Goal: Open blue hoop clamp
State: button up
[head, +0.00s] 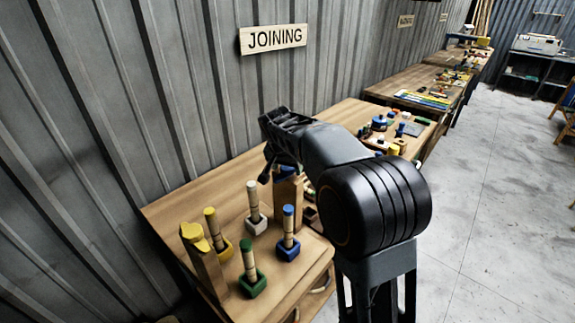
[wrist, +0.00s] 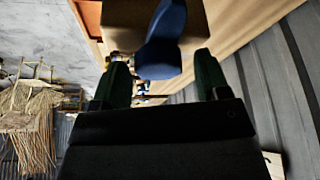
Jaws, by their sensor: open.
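The blue hoop clamp (head: 287,171) sits on top of a wooden post (head: 288,200) on the near table, partly hidden behind my gripper in the head view. In the wrist view the blue clamp (wrist: 165,45) shows as a rounded blue piece against the wooden block, lying between my two dark green fingers. My gripper (wrist: 165,78) is open, with a finger on each side of the blue piece. Whether either finger touches it, and whether the clamp is open or closed, I cannot tell. In the head view my gripper (head: 268,168) points down beside the post.
A yellow clamp (head: 192,231) tops another wooden post at the left. Between the posts stand pegs in yellow, white, green (head: 250,270) and blue (head: 288,235) bases. Small parts (head: 385,125) crowd the table's far end. A corrugated wall is behind; the floor at right is clear.

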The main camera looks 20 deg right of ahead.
jog(key=c, duration=0.9)
jog(key=shift+n, duration=0.4)
jog(key=n+t+y, duration=0.1)
jog(key=n, duration=0.2)
jog(key=shift+d+n+y+b, duration=0.1)
jog(key=shift+n+y+b, duration=0.2)
jog(key=shift+n+b, duration=0.1)
jog(key=n+y, duration=0.1)
jog(key=n, duration=0.3)
jog(key=shift+d+n+y, duration=0.1)
jog(key=shift+n+y, duration=0.2)
jog(key=shift+y, duration=0.1)
jog(key=n, duration=0.2)
jog(key=n+y+b, duration=0.1)
jog(key=n, duration=0.1)
jog(key=shift+g+y, duration=0.3)
jog(key=shift+g, duration=0.1)
jog(key=n+g+y, duration=0.1)
jog(key=n, duration=0.3)
jog(key=shift+r+n, duration=0.1)
jog(key=shift+n, duration=0.2)
